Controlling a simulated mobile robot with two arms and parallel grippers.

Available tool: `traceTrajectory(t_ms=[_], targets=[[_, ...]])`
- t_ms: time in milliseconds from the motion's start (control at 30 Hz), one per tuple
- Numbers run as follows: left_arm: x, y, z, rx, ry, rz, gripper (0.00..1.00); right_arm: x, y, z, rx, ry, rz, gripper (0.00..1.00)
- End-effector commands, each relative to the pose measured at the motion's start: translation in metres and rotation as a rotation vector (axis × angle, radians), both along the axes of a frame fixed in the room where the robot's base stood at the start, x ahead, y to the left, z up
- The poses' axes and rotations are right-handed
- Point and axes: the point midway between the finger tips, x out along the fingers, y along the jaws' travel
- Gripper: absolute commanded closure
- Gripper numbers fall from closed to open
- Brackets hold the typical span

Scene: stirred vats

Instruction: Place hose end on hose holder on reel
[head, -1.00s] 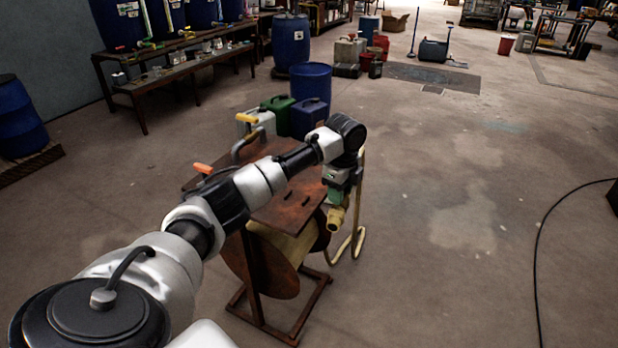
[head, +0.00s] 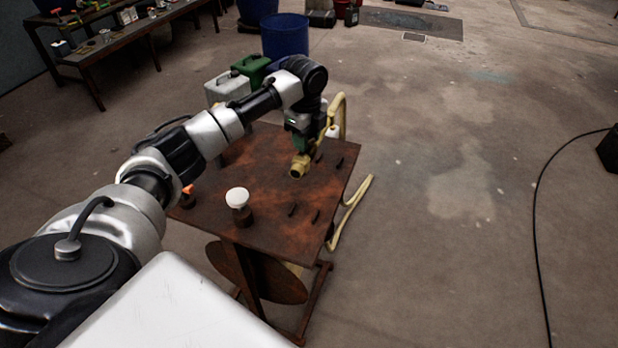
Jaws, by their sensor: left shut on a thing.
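The hose end (head: 300,165), a yellowish nozzle, points down just over the reel's rusty brown top (head: 265,190); I cannot tell whether it touches. My left gripper (head: 302,146) is shut on it, with the fingers mostly hidden by the wrist. The pale yellow hose (head: 347,215) loops off the right edge of the reel top and hangs down. Small dark hooks (head: 316,215) stand up on the right part of the top, and these may be the hose holder. My right gripper is not in view.
A white knob on a dark post (head: 238,199) and an orange handle (head: 188,190) are on the reel top's left side. Grey, green and blue containers (head: 286,40) stand behind. A black cable (head: 540,215) lies on the right floor, which is otherwise mostly clear.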

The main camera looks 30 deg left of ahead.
Motion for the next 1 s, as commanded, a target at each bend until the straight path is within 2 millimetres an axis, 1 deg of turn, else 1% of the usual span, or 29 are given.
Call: traceTrajectory(t_ms=[33,67,167,233,367,467,567,700,800,1000], targets=[[-0.011,-0.007,-0.005,0.002,0.003,-0.004,0.99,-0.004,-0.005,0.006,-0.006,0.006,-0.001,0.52],[-0.016,-0.012,-0.010,0.002,0.002,-0.005,0.99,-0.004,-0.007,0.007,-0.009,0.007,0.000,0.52],[-0.032,-0.026,-0.023,0.002,0.002,-0.003,0.99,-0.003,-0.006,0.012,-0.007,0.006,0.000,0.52],[-0.042,-0.035,-0.030,0.000,0.002,-0.002,0.99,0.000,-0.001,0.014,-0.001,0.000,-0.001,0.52],[-0.052,-0.045,-0.040,0.000,-0.001,0.001,0.99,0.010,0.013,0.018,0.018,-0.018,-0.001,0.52],[-0.055,-0.048,-0.044,0.001,-0.001,0.002,0.99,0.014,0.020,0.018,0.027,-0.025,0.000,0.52],[-0.055,-0.048,-0.051,0.001,0.000,0.003,0.99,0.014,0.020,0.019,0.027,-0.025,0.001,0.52],[-0.056,-0.048,-0.072,0.000,0.002,0.004,0.99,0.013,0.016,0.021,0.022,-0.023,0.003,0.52],[-0.055,-0.047,-0.082,0.002,-0.001,0.003,0.99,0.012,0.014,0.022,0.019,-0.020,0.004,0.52],[-0.055,-0.047,-0.083,0.002,-0.003,0.002,0.99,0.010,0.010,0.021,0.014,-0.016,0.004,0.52]])
